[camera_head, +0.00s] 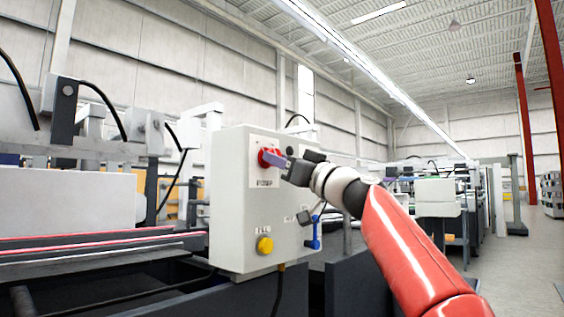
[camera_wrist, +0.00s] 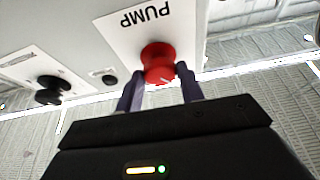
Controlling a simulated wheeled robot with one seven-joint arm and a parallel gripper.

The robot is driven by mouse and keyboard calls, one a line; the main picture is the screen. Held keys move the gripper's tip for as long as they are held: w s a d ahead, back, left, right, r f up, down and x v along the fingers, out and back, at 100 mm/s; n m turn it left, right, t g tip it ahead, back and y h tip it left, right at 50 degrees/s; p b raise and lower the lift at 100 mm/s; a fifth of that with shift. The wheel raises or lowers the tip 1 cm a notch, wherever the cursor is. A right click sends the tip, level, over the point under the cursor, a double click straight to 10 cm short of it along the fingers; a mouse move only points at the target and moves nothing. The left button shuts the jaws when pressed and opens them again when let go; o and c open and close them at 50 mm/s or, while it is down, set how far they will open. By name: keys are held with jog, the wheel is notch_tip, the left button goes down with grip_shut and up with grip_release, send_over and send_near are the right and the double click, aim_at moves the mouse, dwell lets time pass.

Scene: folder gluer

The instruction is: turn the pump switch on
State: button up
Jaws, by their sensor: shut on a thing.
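The pump switch is a red round knob (camera_head: 267,157) on the front of a light grey control box (camera_head: 230,225), with a white label plate behind it. Part of the knob is hidden behind the fingers in the head view.
A yellow button (camera_head: 264,245) sits lower on the box, and a blue handle (camera_head: 313,232) is on its right side. The wrist view shows a black knob (camera_wrist: 50,88) on the same panel. Machinery with rails (camera_head: 90,240) stands at left; open floor (camera_head: 525,260) lies at right.

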jog(key=shift+m, duration=0.3)
jog(key=m+t+h+p, duration=0.1)
jog(key=m+h+p, duration=0.1)
jog(key=m, duration=0.4)
jog(key=m+h+p, duration=0.3)
jog(key=m+p, duration=0.1)
jog(key=m, duration=0.1)
jog(key=m+t+h+p, duration=0.1)
jog(key=m+h+p, duration=0.1)
jog(key=m, duration=0.4)
jog(key=shift+s+a+r+m+t+h+p, duration=0.3)
jog(key=shift+s+r+p, duration=0.1)
jog(key=shift+p, duration=0.35)
jog(key=shift+f, duration=0.1)
jog(key=o, duration=1)
jog(key=shift+d, duration=0.15)
jog(key=shift+b+v, duration=1.7)
jog(key=shift+v, duration=2.1)
